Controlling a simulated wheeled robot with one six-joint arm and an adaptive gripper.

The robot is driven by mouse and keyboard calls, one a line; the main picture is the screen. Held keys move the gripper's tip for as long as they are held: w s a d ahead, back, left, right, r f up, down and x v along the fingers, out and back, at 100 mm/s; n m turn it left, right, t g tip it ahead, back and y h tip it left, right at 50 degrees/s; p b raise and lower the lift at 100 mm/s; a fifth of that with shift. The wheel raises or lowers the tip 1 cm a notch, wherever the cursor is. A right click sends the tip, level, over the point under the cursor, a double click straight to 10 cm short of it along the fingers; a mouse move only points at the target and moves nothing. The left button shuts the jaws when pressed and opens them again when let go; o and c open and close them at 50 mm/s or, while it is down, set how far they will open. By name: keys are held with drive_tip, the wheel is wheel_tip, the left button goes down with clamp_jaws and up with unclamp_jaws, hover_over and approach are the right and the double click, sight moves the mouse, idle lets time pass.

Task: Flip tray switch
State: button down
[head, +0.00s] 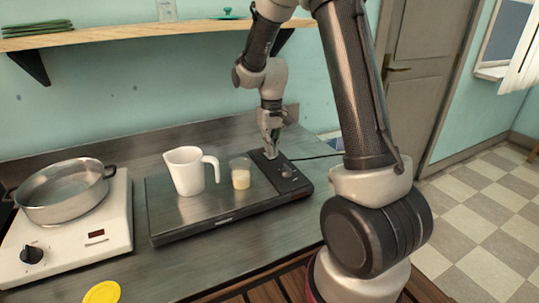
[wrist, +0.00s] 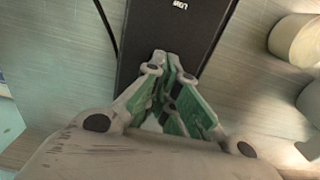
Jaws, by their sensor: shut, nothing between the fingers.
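The dark warming tray (head: 228,216) lies on the counter, with a black control strip along its right end. Small controls (head: 287,171) show on the strip; which one is the switch is too small to tell. My gripper (head: 272,150) points down at the strip's far end, behind those controls. In the wrist view my gripper (wrist: 168,60) is shut and empty, its tips over the black strip (wrist: 168,22), which bears a white "LOW" label. I cannot tell whether the tips touch the strip. No switch shows clearly in the wrist view.
A white pitcher (head: 187,172) and a small cup with pale contents (head: 240,175) stand on the tray, left of my gripper. A metal pot (head: 63,195) sits on a white hot plate (head: 75,238) farther left. A dark cord (head: 318,156) runs behind the tray.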

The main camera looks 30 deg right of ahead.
drive_tip(key=shift+f, duration=0.65)
drive_tip(key=shift+r, duration=3.5)
